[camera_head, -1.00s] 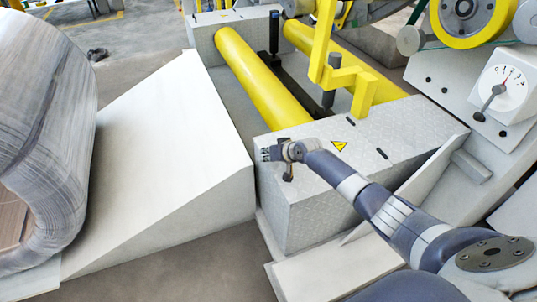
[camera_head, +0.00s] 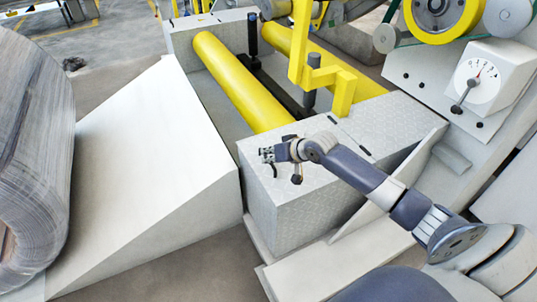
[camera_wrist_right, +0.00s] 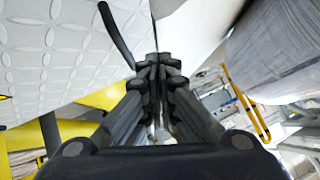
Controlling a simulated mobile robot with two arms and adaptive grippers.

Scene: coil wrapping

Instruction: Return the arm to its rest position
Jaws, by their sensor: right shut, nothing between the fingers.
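My right arm reaches in from the lower right in the head view. Its right gripper (camera_head: 267,155) is in front of the near top of the grey tread-plate block (camera_head: 292,205) and points left. No object shows in it. The right wrist view shows its dark fingers (camera_wrist_right: 157,65) together and empty, with patterned tread plate to their upper left. My left gripper is not in view.
A large grey wrapped coil (camera_head: 35,150) stands at the left beside a white ramp (camera_head: 150,160). Yellow rollers (camera_head: 240,85) and a yellow bracket (camera_head: 300,50) lie behind the block. A dial (camera_head: 481,82) sits on the machine at the right.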

